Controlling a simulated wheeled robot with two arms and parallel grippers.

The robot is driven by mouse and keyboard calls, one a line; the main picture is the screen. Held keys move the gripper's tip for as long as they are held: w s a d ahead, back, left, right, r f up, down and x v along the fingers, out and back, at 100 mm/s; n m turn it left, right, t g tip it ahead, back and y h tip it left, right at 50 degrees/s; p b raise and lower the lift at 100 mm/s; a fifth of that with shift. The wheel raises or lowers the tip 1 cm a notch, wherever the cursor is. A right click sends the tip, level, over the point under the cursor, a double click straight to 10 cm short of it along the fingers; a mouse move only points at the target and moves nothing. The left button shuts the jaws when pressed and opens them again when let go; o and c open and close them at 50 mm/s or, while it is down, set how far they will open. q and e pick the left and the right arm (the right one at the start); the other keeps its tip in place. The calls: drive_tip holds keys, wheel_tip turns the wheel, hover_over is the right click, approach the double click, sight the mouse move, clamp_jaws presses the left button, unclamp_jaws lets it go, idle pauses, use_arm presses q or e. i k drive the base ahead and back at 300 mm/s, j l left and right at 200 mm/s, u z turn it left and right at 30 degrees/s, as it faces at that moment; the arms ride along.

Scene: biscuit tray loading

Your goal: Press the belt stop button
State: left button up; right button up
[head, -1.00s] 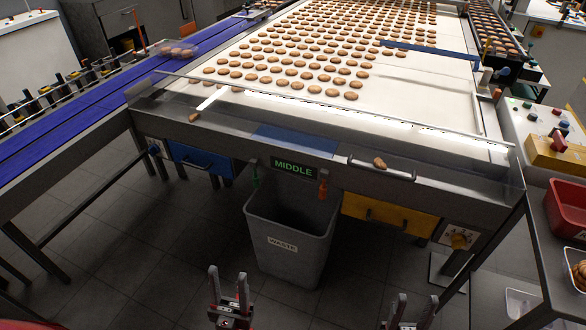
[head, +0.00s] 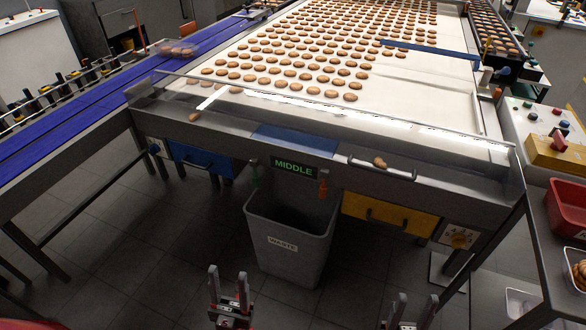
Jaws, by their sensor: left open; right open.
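A control panel (head: 517,117) stands at the right edge beside the belt table. It carries several small coloured buttons, one of them green (head: 516,104). A larger red button (head: 558,143) sits on a yellow box (head: 553,157) at its near side. I cannot read labels that would tell which one stops the belt. The wide pale belt (head: 425,95) holds many rows of biscuits. My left gripper (head: 228,273) is open and empty at the bottom middle, below the waste bin. My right gripper (head: 416,299) is open and empty at the bottom, to its right. Both are far from the panel.
A grey waste bin (head: 287,262) stands under the table front, below a sign reading MIDDLE (head: 294,168). A blue conveyor (head: 70,118) runs along the left. At right, a side table holds a red bin (head: 566,211). Loose biscuits lie on the front ledge.

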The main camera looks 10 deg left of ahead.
sight(557, 111)
drive_tip(key=z, duration=1.2)
